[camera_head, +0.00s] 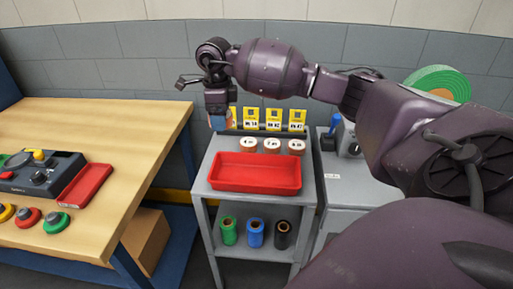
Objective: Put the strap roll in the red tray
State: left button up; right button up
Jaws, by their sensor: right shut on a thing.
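A red tray (256,180) lies empty on the top of a grey cart. A large green roll with a brown core (438,80), which looks like the strap roll, shows at the right above the grey cabinet, partly hidden by my right arm. My right gripper (217,112) points down behind the tray's far left corner. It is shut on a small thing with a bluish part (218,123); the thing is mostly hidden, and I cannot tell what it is. My left gripper is not in view.
Three white-topped rolls (271,146) stand behind the tray, before yellow cards (273,119). Green, blue and black rolls (255,233) stand on the cart's lower shelf. A wooden table (130,130) at left bears a control box (40,172) and a smaller red tray (80,185).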

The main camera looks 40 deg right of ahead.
jog(key=shift+s+f, duration=0.2)
jog(key=shift+f, duration=0.05)
jog(key=b, duration=0.1)
send_over(228, 176)
notch_tip(228, 176, down, 14)
jog(key=shift+s+f, duration=0.1)
jog(key=shift+f, duration=1.2)
jog(key=shift+f+b, duration=0.45)
jog(key=shift+f, duration=1.15)
jog(key=shift+f, duration=0.15)
jog(key=o, duration=1)
